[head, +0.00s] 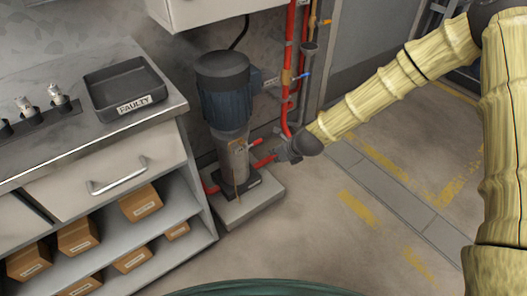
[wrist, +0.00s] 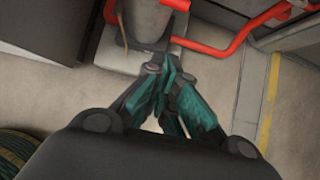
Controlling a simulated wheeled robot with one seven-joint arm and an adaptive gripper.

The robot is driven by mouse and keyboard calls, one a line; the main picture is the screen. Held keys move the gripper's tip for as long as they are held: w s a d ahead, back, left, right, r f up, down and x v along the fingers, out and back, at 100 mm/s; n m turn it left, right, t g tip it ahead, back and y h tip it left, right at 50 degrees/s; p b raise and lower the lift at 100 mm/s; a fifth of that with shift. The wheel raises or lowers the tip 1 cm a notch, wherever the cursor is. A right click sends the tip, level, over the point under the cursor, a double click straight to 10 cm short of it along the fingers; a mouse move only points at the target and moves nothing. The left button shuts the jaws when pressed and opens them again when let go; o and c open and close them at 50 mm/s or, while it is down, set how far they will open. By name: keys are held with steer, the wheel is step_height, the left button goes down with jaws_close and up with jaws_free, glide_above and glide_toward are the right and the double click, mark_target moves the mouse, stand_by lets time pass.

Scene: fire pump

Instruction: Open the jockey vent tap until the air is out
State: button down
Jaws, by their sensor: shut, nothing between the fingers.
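The jockey pump (head: 224,90) stands upright on a pale plinth (head: 245,205), with a dark blue motor on a grey body. Its grey lower body (wrist: 148,22) shows at the top of the wrist view. My gripper (head: 284,150) is just right of the pump body, by the red pipes, at about the height of its lower half. In the wrist view its teal fingers (wrist: 165,68) meet at the tips, shut and empty, apart from the pump as far as I can see.
A counter (head: 100,135) with a grey tray marked FAULTY (head: 127,88) and boxed shelves stands left. Floor at right is clear.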

mark_target(253, 143)
steer(key=b+x, duration=0.3)
steer(key=x, duration=0.7)
steer(key=shift+w+a+r+b, duration=0.25)
steer(key=shift+w+a+r, duration=0.15)
steer(key=shift+r, duration=0.4)
steer(key=shift+w+a+r+b, duration=0.25)
steer(key=shift+w+r, duration=0.2)
steer(key=shift+r, duration=0.4)
